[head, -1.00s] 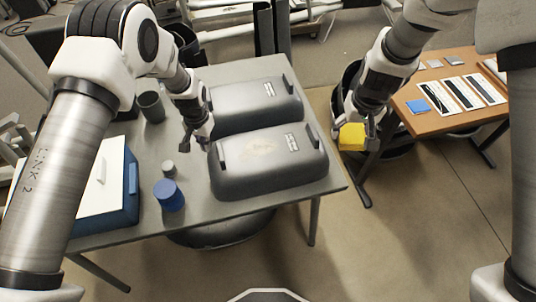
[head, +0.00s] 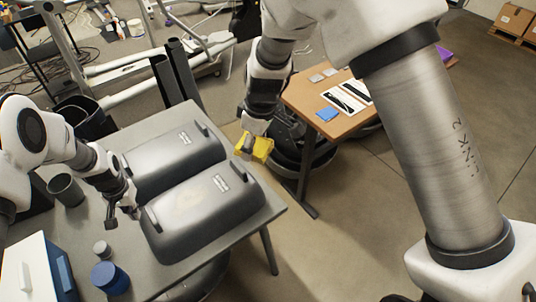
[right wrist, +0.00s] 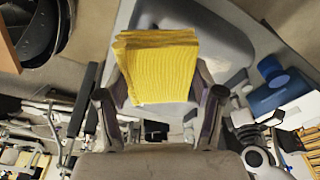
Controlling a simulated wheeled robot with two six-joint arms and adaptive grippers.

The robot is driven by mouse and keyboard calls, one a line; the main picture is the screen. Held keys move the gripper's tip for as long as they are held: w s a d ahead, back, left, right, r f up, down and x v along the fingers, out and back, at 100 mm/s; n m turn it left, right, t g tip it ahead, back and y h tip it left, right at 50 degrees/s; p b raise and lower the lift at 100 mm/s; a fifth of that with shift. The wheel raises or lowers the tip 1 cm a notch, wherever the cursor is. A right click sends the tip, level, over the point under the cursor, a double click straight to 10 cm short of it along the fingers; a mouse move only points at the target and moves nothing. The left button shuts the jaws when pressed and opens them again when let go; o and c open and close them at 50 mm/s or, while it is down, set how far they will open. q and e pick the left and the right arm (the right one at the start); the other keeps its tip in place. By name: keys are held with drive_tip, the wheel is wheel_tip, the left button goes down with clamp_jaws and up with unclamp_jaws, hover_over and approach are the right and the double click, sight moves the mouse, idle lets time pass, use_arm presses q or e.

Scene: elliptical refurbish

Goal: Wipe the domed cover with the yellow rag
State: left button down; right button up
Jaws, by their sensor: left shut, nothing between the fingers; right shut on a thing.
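Two dark grey domed covers lie side by side on the grey table: a nearer one (head: 205,210) with a faint pale smudge on its top, and a farther one (head: 172,160). Each has raised handles at its ends and a small label. My right gripper (head: 248,143) is shut on the folded yellow rag (head: 262,149), in the air to the right of the covers and apart from them. The rag also shows in the right wrist view (right wrist: 157,68). My left gripper (head: 122,215) is shut and empty, just left of the nearer cover.
A blue jar (head: 110,278), a small grey jar (head: 101,249) and a dark cup (head: 66,190) stand on the grey table (head: 262,215) left of the covers. A blue case (head: 62,278) is at lower left. A wooden table (head: 310,100) with a blue cloth (head: 327,114) stands behind.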

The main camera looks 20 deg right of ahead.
drive_tip(key=w+a+n, duration=0.4)
drive_tip(key=n, duration=0.1)
drive_tip(key=n+g, duration=0.1)
drive_tip(key=n, duration=0.3)
hover_over(209, 189)
drive_tip(key=shift+y, duration=0.3)
wheel_tip(209, 189, down, 10)
drive_tip(key=shift+f, duration=2.6)
drive_tip(key=shift+f, duration=1)
drive_tip(key=shift+d, duration=0.15)
